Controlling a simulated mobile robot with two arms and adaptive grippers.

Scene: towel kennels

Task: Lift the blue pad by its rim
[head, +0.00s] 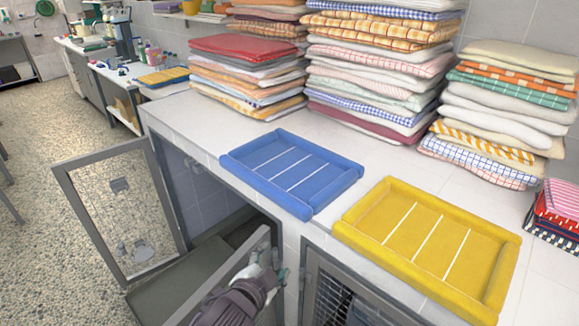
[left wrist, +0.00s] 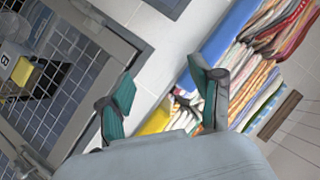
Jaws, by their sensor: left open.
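The blue pad (head: 303,184), with a raised rim and white stripes, lies flat on the white counter near its front edge. A blue strip that looks like its rim shows in the left wrist view (left wrist: 228,35). My left gripper (head: 267,267) is below and in front of the pad, by the open kennel door, apart from the pad. Its fingers stand apart with nothing between them, as the left wrist view also shows (left wrist: 165,100). My right gripper is in neither view.
A yellow pad (head: 398,226) lies right of the blue one. Tall stacks of folded towels (head: 375,75) stand behind the pads. Open kennel doors (head: 118,205) jut out below the counter (head: 205,122). Bare counter lies left of the blue pad.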

